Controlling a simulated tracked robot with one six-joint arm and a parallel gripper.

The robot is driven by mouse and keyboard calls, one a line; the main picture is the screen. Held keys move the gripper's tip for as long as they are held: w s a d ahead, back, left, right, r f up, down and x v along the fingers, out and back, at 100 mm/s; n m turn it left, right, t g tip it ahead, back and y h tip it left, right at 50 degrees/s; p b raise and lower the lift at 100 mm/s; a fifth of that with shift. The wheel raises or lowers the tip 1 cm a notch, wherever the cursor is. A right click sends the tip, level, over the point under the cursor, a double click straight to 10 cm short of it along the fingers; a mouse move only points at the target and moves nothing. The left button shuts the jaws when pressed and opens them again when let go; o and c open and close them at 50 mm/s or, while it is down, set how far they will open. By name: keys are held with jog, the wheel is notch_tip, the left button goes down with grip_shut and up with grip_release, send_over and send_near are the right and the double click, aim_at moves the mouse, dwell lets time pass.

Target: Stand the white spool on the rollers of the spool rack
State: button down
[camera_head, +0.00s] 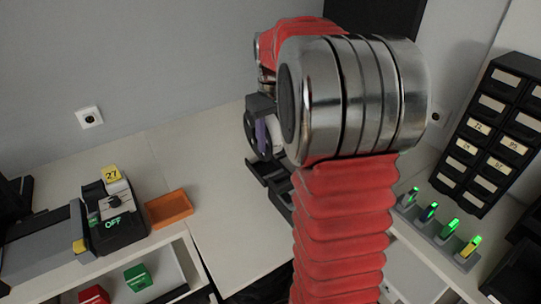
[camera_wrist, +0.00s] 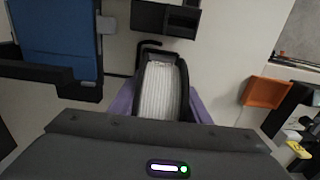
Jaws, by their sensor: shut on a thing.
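The white spool (camera_wrist: 160,90) has black flanges and white ribbed winding. It sits between the purple fingers of my gripper (camera_wrist: 161,104), which is shut on it. In the head view the spool (camera_head: 253,140) shows a black flange beside a purple finger; the rest is hidden behind my arm. A low black structure (camera_head: 256,172), possibly the spool rack, stands just below it on the table. In the wrist view a black open holder (camera_wrist: 148,18) lies beyond the spool. I cannot make out rollers, or whether the spool touches the structure.
An orange tray (camera_head: 168,208) lies left on the table, also in the wrist view (camera_wrist: 267,93). A black device (camera_head: 115,228) with a yellow 27 tag stands beside it. A blue panel in a dark frame (camera_wrist: 55,40) is at left. Black drawers (camera_head: 493,135) stand right.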

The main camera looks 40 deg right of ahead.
aim_at(273, 125)
jog(key=shift+f, duration=0.45)
jog(key=shift+f, duration=2.3)
jog(key=shift+f, duration=0.2)
jog(key=c, duration=1)
grip_release()
notch_tip(273, 125, up, 14)
jog(key=shift+s+f, duration=0.15)
jog(key=shift+f, duration=0.1)
jog(key=shift+r, duration=0.15)
